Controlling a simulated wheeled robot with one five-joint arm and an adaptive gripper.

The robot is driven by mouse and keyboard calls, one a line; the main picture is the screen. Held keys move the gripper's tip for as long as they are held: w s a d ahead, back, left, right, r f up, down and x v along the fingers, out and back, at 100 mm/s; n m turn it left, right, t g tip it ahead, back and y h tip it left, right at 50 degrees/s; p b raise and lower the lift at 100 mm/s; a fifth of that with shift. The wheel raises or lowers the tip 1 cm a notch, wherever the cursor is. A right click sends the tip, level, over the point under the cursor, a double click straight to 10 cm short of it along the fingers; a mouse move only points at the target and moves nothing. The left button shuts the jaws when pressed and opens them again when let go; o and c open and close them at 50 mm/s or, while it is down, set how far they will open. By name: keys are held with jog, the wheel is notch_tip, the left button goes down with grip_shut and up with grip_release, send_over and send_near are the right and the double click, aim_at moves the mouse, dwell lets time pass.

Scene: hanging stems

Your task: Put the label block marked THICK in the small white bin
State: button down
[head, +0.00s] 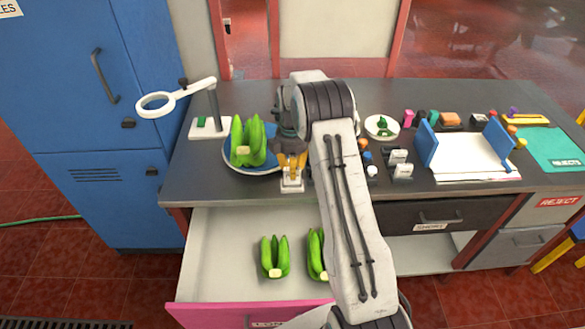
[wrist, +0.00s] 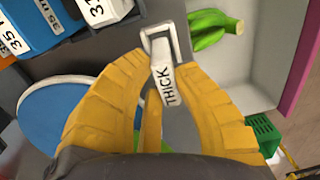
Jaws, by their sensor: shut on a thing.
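My gripper (head: 291,160) is over the front edge of the bench, beside the blue plate. In the wrist view its yellow fingers (wrist: 158,100) are shut on a white label block marked THICK (wrist: 168,85). A small white square-rimmed thing (wrist: 147,42), which looks like the small white bin, is at the far end of the block. It also shows in the head view (head: 292,187), just below the fingers at the bench edge. I cannot tell whether the block is inside its rim or just above it.
Green bananas lie on the blue plate (head: 232,164) and in the open drawer (head: 215,245) below. A white magnifier stand (head: 205,128) is at the left. White label blocks (head: 402,172) and a white dish (head: 373,132) are right of my arm.

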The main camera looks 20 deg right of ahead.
jog(key=shift+f+b, duration=0.65)
jog(key=shift+f, duration=0.3)
jog(key=c, duration=1.1)
grip_release()
jog(key=shift+o, duration=0.2)
